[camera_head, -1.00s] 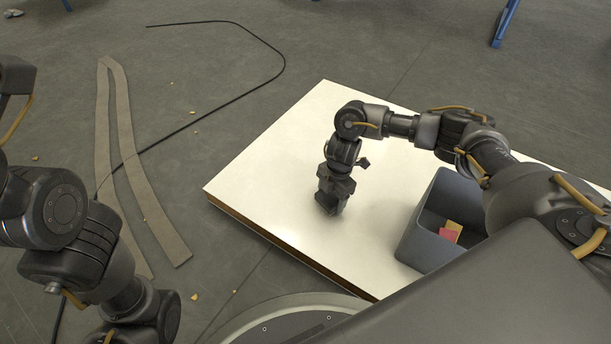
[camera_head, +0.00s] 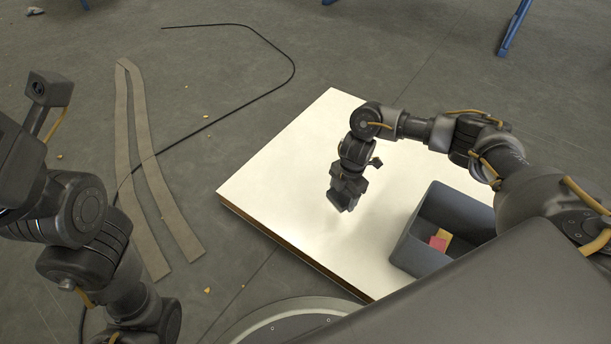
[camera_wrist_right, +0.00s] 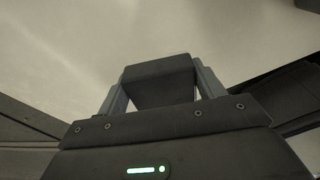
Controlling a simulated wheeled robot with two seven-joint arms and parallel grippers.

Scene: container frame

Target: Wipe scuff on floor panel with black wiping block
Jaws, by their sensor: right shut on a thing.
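My right gripper (camera_head: 343,197) is shut on the black wiping block (camera_wrist_right: 158,80), which shows between its two fingers in the right wrist view. In the head view the gripper points down over the pale floor panel (camera_head: 290,170), left of the grey bin. I cannot tell whether the block touches the panel. I cannot make out a distinct scuff; a faint darker patch beside the gripper may be shadow. My left arm is at the left edge of the head view, and its gripper fingers do not show.
A dark grey open bin (camera_head: 420,254) stands on the panel's right part with red and tan pieces (camera_head: 439,241) inside. Brown strips (camera_head: 124,140) and a black cable (camera_head: 293,70) lie on the grey floor to the left. Small yellowish crumbs are scattered there.

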